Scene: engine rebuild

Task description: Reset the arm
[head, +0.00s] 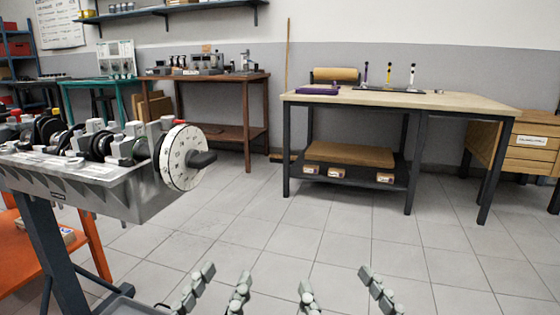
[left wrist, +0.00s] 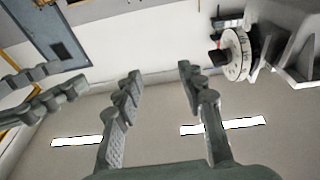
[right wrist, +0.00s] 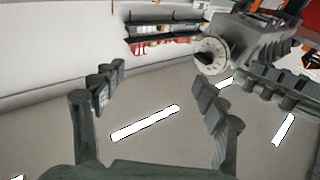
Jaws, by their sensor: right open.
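My left gripper (head: 218,285) is low at the bottom edge of the head view, with its fingers apart and nothing between them. In the left wrist view the left gripper (left wrist: 158,75) also shows open and empty. My right gripper (head: 340,285) is beside it to the right, fingers spread wide and empty. The right wrist view shows the right gripper (right wrist: 157,82) open too. Both grippers are in free air above the tiled floor, apart from each other. The upper arms are out of the head view.
An engine block (head: 90,185) with a white marked dial (head: 181,157) stands on a stand at the left, near my left gripper. A wooden-topped workbench (head: 440,101) stands ahead at right, and a brown bench (head: 228,78) behind. The tiled floor (head: 250,225) between is clear.

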